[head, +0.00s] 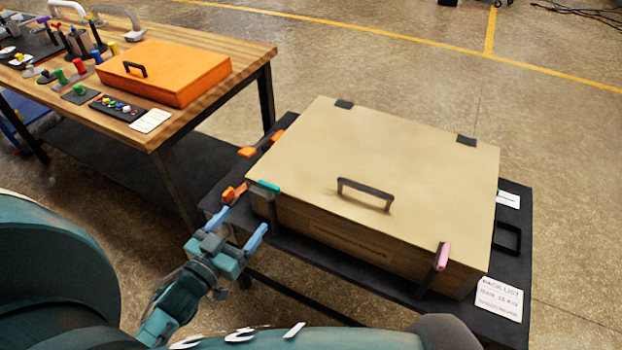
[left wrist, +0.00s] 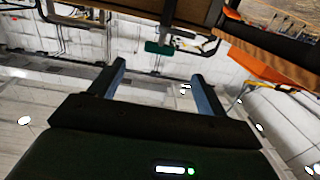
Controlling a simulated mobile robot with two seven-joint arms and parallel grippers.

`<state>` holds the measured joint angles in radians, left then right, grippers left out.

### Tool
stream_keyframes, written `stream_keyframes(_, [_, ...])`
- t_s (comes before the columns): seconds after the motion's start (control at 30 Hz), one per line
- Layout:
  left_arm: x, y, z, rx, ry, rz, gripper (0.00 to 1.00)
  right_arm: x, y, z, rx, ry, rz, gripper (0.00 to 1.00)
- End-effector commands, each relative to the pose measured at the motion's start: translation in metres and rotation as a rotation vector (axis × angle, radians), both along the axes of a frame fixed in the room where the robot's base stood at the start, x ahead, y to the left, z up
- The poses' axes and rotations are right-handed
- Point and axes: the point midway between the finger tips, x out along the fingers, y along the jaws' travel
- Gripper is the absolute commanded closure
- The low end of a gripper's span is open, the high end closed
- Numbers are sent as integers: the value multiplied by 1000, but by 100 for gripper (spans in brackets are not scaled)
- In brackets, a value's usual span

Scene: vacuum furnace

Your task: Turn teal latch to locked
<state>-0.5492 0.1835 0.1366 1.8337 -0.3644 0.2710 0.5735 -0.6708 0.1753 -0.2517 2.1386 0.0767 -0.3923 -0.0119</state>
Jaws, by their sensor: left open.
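The teal latch (head: 268,187) sits at the front left corner of a tan box (head: 390,140) with a closed lid and a black handle. It also shows in the left wrist view (left wrist: 159,47), beyond and between the fingertips. My left gripper (head: 232,226) is open and empty, just in front of and below the latch, apart from it. Its two blue-tipped fingers show in the left wrist view (left wrist: 160,75). A pink latch (head: 443,256) stands at the box's front right. My right gripper does not show.
The box stands on a black table (head: 517,245) with a pack list card (head: 499,298) at the right. Orange clamps (head: 234,193) lie left of the box, near my left gripper. A wooden workbench (head: 235,57) with an orange case (head: 165,72) and small parts stands at the upper left.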

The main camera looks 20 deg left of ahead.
Motion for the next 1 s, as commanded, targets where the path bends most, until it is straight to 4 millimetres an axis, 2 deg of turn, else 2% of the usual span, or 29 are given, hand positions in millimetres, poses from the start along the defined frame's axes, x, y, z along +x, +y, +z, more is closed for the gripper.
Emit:
stream_keyframes(0.1, [2,9,0,-4,-34,-9,24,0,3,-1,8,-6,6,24])
stream_keyframes(0.27, [16,9,2,-6,-42,-12,24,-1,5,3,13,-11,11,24])
stream_keyframes(0.7, [104,1,2,-5,-41,-12,24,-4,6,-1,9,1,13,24])
stream_keyframes(0.83, [121,0,2,-7,-40,-11,24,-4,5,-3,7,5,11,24])
stream_keyframes(1.0, [131,-1,1,-6,-38,-11,24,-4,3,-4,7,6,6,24])
